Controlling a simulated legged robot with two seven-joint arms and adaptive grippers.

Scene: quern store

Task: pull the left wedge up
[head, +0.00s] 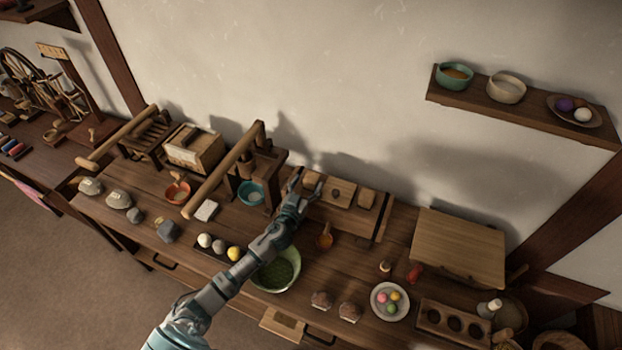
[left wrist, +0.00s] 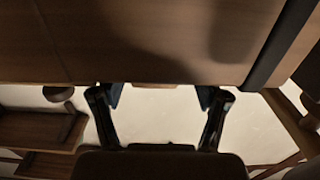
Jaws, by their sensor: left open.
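A low wooden press frame (head: 374,225) stands on the bench against the wall, with several pale wooden pieces set in it. The leftmost pale piece (head: 312,180), which looks like the left wedge, is at the frame's left end, just right of my left gripper's fingers. My left gripper (head: 298,184) is open, fingers pointing towards the wall, with nothing seen between them. In the left wrist view its two fingers (left wrist: 158,97) are spread below a broad brown wooden surface (left wrist: 150,40). I cannot tell whether they touch the wedge. My right gripper is not in view.
A lever press (head: 245,170) with a teal bowl (head: 251,192) stands close left of my gripper. A wooden board (head: 458,245) is further right.

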